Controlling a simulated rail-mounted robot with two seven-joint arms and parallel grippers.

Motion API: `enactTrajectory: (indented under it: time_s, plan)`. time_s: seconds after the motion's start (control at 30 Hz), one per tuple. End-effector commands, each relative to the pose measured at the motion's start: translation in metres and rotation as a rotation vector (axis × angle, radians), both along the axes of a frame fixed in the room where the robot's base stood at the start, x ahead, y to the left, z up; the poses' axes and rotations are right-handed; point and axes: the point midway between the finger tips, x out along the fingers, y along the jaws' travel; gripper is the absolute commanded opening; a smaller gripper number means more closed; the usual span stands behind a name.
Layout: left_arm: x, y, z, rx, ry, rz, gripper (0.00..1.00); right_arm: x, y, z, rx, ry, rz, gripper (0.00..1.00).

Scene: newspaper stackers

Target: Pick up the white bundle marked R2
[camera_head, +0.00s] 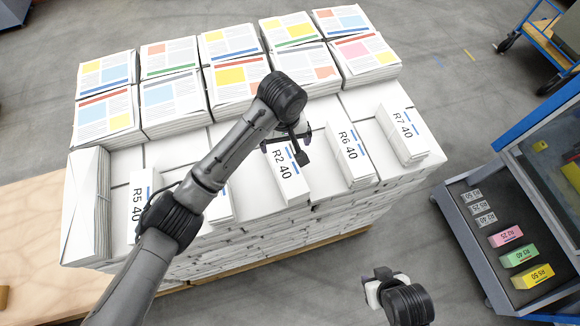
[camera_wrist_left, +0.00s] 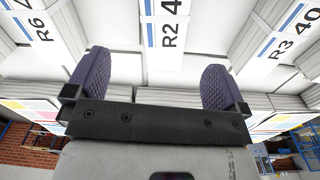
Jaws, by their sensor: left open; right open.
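The white bundle marked R2 (camera_head: 290,180) lies on top of the large stack, near its middle front. Its label also shows in the left wrist view (camera_wrist_left: 167,32), between and beyond my fingers. My left gripper (camera_head: 284,144) is over the far end of the R2 bundle, and the arm hides part of it. In the left wrist view the two purple finger pads (camera_wrist_left: 152,78) are wide apart with nothing between them. My right gripper (camera_head: 374,288) is at the lower right, open and empty, away from the stack.
White bundles R5 (camera_head: 138,205), R6 (camera_head: 350,155) and R7 (camera_head: 404,133) lie on the same stack. Colourful newspaper piles (camera_head: 230,75) stand behind. A blue-framed cart (camera_head: 470,250) with several small labelled blocks is at the right. Grey floor is open between stack and cart.

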Motion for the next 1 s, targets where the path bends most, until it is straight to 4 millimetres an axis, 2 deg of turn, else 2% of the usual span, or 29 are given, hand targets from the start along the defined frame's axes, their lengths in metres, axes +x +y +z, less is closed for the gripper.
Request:
enactTrajectory:
  time_s: [0.1,0.27,0.7,1.0]
  plan:
    - [-0.002,0.002,0.000,0.015,0.012,0.115,1.00,0.000,0.000,0.000,0.000,0.000,0.000,0.43]
    - [-0.002,0.003,-0.006,0.015,0.013,0.190,1.00,0.000,0.000,0.001,0.000,0.000,0.000,0.43]
    - [-0.002,0.003,-0.072,0.015,0.012,0.200,1.00,0.000,0.000,0.007,0.000,-0.001,0.000,0.43]
    - [-0.003,0.003,-0.089,0.014,0.010,0.198,1.00,0.000,0.000,0.010,0.000,-0.001,0.000,0.43]
